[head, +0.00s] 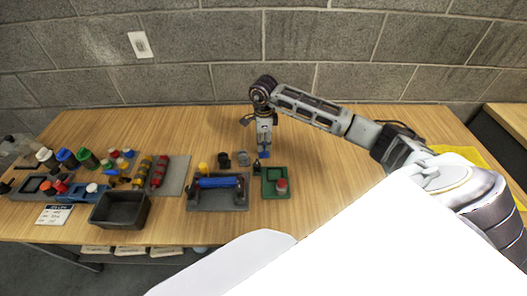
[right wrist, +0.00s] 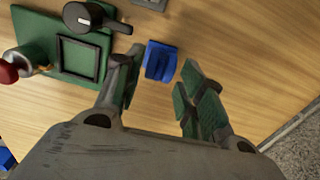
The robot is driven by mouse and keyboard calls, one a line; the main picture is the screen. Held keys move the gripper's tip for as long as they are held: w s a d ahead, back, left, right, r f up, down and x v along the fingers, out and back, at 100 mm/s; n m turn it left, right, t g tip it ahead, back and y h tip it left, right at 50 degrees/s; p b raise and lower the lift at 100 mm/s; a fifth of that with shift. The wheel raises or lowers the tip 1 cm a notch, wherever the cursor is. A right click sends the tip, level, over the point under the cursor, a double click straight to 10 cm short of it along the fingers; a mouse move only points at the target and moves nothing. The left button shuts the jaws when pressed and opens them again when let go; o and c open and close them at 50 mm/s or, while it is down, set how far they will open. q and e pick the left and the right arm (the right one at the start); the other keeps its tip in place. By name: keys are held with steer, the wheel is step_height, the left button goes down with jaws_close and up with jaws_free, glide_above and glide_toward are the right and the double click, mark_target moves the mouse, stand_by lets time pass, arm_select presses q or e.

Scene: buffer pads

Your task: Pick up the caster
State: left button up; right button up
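No thing in view is clearly recognisable as a caster. A small blue block (right wrist: 160,62) with a slotted top lies on the wooden table between the fingers of my right gripper (right wrist: 158,88). The fingers are spread, with gaps to the block on both sides. In the head view my right gripper (head: 265,147) points down at the table behind the green tray (head: 268,190). A black part with a round end (right wrist: 84,18) lies at the tray's edge in the right wrist view. My left gripper is not in view.
Several bottles and parts crowd the far left. The table right of the green tray is clear.

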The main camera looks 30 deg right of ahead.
mark_target(264, 144)
steer(key=shift+f, duration=2.15)
steer(key=c, duration=0.8)
steer(key=shift+c, duration=0.2)
steer(key=shift+r, duration=0.2)
steer(key=shift+r, duration=4.85)
steer(key=shift+r, duration=0.1)
